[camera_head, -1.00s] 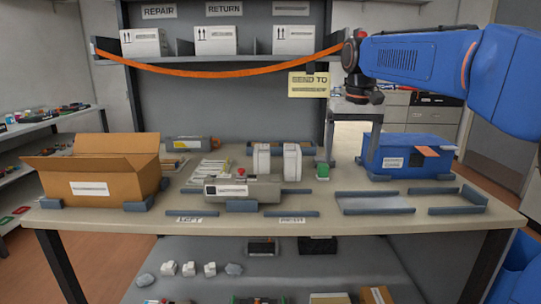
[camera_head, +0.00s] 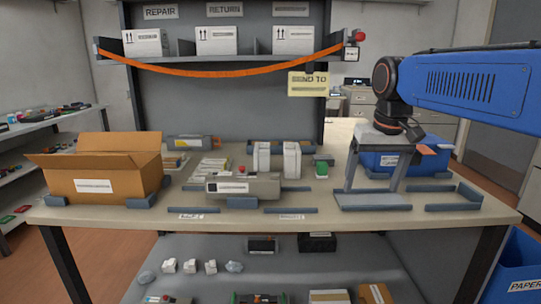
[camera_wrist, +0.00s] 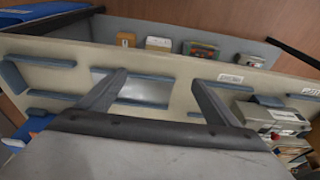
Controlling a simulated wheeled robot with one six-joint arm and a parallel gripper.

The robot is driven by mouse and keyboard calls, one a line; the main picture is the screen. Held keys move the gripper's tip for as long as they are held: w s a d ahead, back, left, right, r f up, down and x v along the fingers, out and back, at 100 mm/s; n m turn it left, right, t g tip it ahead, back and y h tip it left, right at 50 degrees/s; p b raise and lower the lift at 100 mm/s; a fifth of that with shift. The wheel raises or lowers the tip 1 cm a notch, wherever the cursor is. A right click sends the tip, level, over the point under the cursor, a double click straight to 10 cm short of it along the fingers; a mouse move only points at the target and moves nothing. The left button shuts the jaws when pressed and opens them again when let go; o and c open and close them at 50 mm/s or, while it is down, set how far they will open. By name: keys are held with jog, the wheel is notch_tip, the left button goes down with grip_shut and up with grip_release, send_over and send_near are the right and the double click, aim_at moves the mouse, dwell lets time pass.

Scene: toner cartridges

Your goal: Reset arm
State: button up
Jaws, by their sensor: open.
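My gripper (camera_head: 370,188) hangs from the blue arm at the right of the bench in the head view, its two fingers spread and pointing down. It is open, with nothing between the fingers. It is in front of the blue bin (camera_head: 408,152) in this view and above the shallow grey tray (camera_head: 372,203). In the wrist view, both fingers of the gripper (camera_wrist: 150,92) reach towards the bench, with the grey tray (camera_wrist: 145,92) seen between them.
An open cardboard box (camera_head: 95,186) stands at the bench's left. A grey machine (camera_head: 243,188) and two white upright blocks (camera_head: 291,160) stand mid-bench. A shelf with white boxes (camera_head: 216,40) and an orange strap (camera_head: 225,68) is above. A blue paper bin (camera_head: 520,270) is at lower right.

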jog(key=s+d+f+t, duration=0.1)
jog(key=s+d+f, duration=0.1)
jog(key=s+f, duration=0.7)
jog(key=s+d+f+t, duration=0.1)
jog(key=s+d+f, duration=0.1)
jog(key=s+f, duration=0.8)
jog(key=s, duration=0.3)
jog(key=o, duration=0.4)
